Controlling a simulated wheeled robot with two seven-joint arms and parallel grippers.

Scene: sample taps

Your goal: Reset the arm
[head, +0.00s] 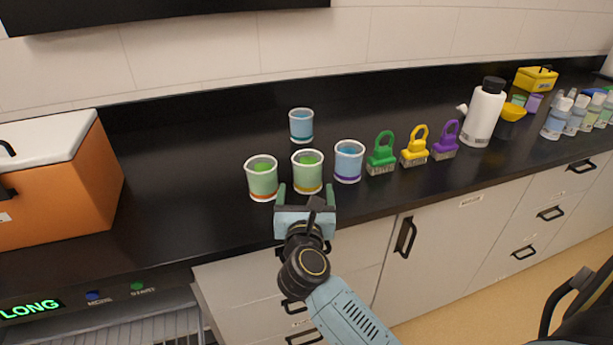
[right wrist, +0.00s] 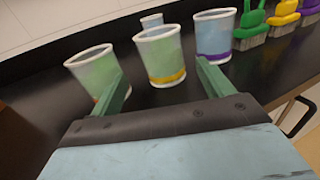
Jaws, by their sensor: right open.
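My right gripper (head: 305,190) is open and empty at the front edge of the black counter (head: 185,190). Its two green fingers also show in the right wrist view (right wrist: 162,88), spread apart. Just beyond them stands a cup with green contents and a yellow band (head: 307,172), seen also in the right wrist view (right wrist: 162,55); I cannot tell whether a finger touches it. A green cup with an orange band (head: 262,178) stands to its left. A blue cup with a purple band (head: 348,161) stands to its right. My left gripper is not in view.
Another blue cup (head: 301,125) stands behind. Green (head: 381,153), yellow (head: 415,147) and purple (head: 446,141) brushes stand to the right, then a white bottle (head: 485,112) and several small bottles. An orange cooler (head: 65,190) is at the left; the counter beside it is clear.

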